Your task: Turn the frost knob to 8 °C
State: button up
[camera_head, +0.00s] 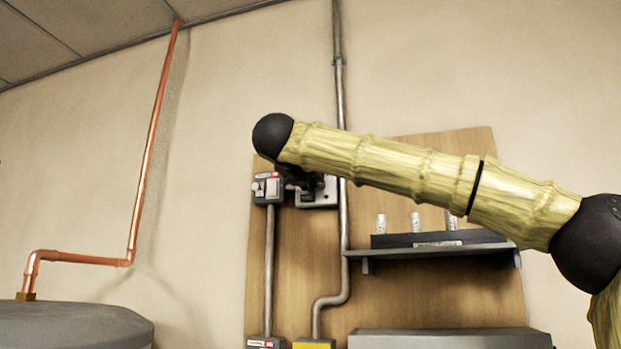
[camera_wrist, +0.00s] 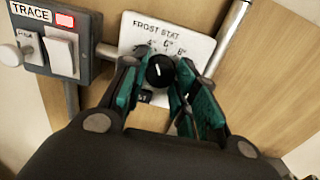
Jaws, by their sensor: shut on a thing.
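The frost stat plate (camera_wrist: 197,46) is white, headed "FROST STAT", with degree marks along an arc above the knob; a 4 and a 6 show, and the rightmost mark looks like an 8. The round black frost knob (camera_wrist: 160,71) sits below the marks and has a small pale mark on its face; which degree it points to I cannot tell. My gripper (camera_wrist: 158,75) is shut on the knob, with teal fingers on its left and right sides. In the head view the frost stat box (camera_head: 318,198) shows partly behind my arm, and the knob is hidden.
A grey TRACE switch box (camera_wrist: 62,48) with white switches stands close left of the plate. A metal conduit (camera_head: 344,225) runs just right of the plate. A shelf (camera_head: 430,251) bearing small cylinders lies lower right. Copper pipe (camera_head: 148,165) runs at far left.

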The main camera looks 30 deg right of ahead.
jog(key=shift+f+b, duration=0.2)
jog(key=shift+b, duration=0.25)
jog(key=shift+f+m+b, duration=0.1)
jog(key=shift+m+b, duration=0.3)
jog(key=shift+b, duration=0.1)
jog(key=shift+m+b, duration=0.3)
jog(key=shift+b, duration=0.5)
jog(key=m+b, duration=0.2)
jog(key=b, duration=0.2)
jog(key=shift+w, duration=0.1)
jog(key=shift+m+b, duration=0.6)
jog(key=shift+b, duration=0.1)
jog(key=o, duration=1)
jog(key=shift+d, duration=0.15)
jog(key=shift+o, duration=0.2)
jog(key=shift+r, duration=0.25)
